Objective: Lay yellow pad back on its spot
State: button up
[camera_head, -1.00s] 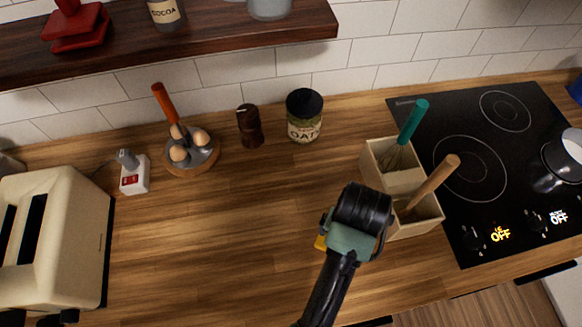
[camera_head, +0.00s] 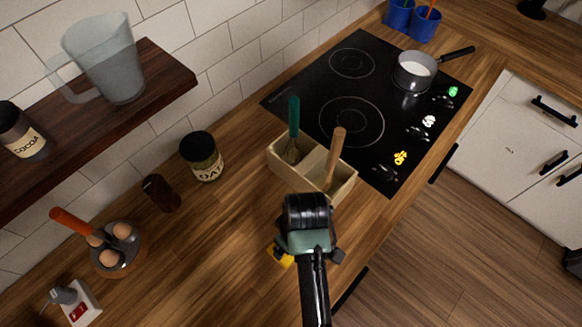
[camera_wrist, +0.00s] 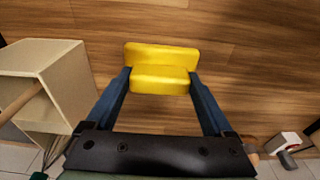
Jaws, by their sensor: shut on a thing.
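The yellow pad (camera_wrist: 161,54) is a flat yellow piece with a raised yellow block on it, between my two blue fingers in the wrist view. My gripper (camera_wrist: 160,79) is shut on that block. In the head view a yellow corner of the pad (camera_head: 285,259) shows beside my dark wrist, which hides the rest.
The utensil box (camera_head: 343,188) with a whisk and wooden tool stands close beside my gripper. The black hob (camera_head: 380,95) with a milk pan (camera_head: 412,77) lies beyond. A jar (camera_head: 202,158), grinder (camera_head: 161,194) and egg holder (camera_head: 121,262) line the wall.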

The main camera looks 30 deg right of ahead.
jog(key=shift+f, duration=2.4)
jog(key=shift+f, duration=0.15)
jog(key=o, duration=0.9)
notch_tip(320, 180, up, 12)
jog(key=s, duration=0.1)
jog(key=w+r+m+t+h, duration=0.15)
jog(key=w+r+t, duration=0.55)
jog(key=w+r, duration=0.8)
jog(key=w+a+r+t+h, duration=0.1)
jog(key=w+r+t, duration=0.15)
jog(key=r, duration=0.65)
jog(key=w+a+r+t, duration=0.15)
jog(key=r+t, duration=0.25)
jog(key=r, duration=0.5)
jog(key=s+a+r+t, duration=0.2)
jog(key=s+r+t, duration=0.2)
jog(key=r, duration=0.6)
jog(key=s+a+r+m+t+y, duration=0.1)
jog(key=s+a+r+t, duration=0.2)
jog(key=r, duration=0.7)
jog(key=s+a+r+m+t, duration=0.1)
jog(key=s+a+r+t, duration=0.2)
jog(key=r, duration=0.7)
jog(key=shift+s+a+r+m+t+y, duration=0.1)
jog(key=shift+s+r+m+t+y, duration=0.1)
jog(key=shift+s+t, duration=0.45)
jog(key=shift+s+a+r+m+t+y, duration=0.1)
jog(key=shift+s+t+y, duration=0.05)
jog(key=shift+s+t, duration=0.4)
